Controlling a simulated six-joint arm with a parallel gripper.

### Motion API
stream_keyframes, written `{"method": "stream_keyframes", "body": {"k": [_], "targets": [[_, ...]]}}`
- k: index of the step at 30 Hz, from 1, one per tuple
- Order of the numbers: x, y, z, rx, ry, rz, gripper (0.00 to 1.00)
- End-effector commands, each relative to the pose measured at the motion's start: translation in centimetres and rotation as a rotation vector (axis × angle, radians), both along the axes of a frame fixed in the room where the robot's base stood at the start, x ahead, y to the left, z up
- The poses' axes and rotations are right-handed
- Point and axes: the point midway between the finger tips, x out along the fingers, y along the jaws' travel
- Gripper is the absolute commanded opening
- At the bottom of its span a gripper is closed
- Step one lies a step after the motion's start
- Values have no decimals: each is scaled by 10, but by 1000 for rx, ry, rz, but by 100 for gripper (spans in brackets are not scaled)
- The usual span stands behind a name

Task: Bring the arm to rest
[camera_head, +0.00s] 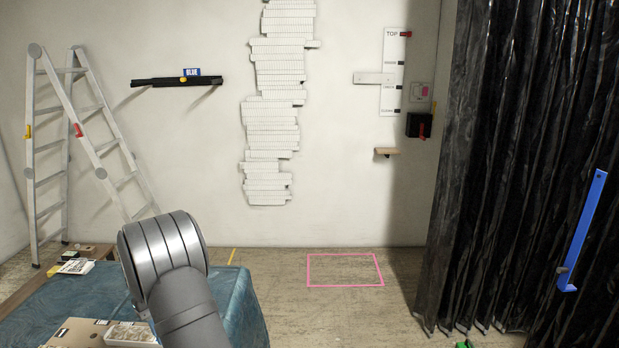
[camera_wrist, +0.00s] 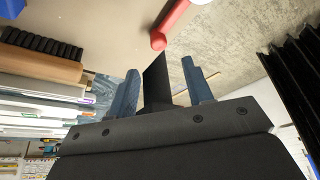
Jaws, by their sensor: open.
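My arm (camera_head: 178,280) shows in the head view as a grey, banded joint and link low at the left, in front of the blue-covered table. My gripper is not visible in the head view. In the wrist view my gripper (camera_wrist: 160,67) is open, with two blue-grey fingers apart. A dark bar shows between the fingers; I cannot tell whether it is part of my gripper or something beyond it. A red rod with a rounded end (camera_wrist: 160,40) appears just beyond the fingertips, and I see no grip on it.
A blue-covered table (camera_head: 237,300) stands low left, a stepladder (camera_head: 75,130) behind it. The wall bears a white stacked relief (camera_head: 275,110), a black shelf (camera_head: 175,82) and a black box with a red lever (camera_head: 418,125). Dark curtains (camera_head: 500,150) hang right. The pink floor outline (camera_head: 345,286) is empty.

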Motion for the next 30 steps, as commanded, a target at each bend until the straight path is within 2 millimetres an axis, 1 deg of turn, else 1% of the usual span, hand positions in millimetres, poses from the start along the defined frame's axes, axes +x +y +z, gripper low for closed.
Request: {"method": "stream_keyframes", "body": {"k": [1, 13, 23, 30], "targets": [[-3, -4, -11, -2, 3, 0, 46], [-23, -27, -84, -3, 3, -1, 46], [-17, -52, -82, -2, 0, 322, 46], [-7, -69, -82, -1, -2, 559, 46]]}}
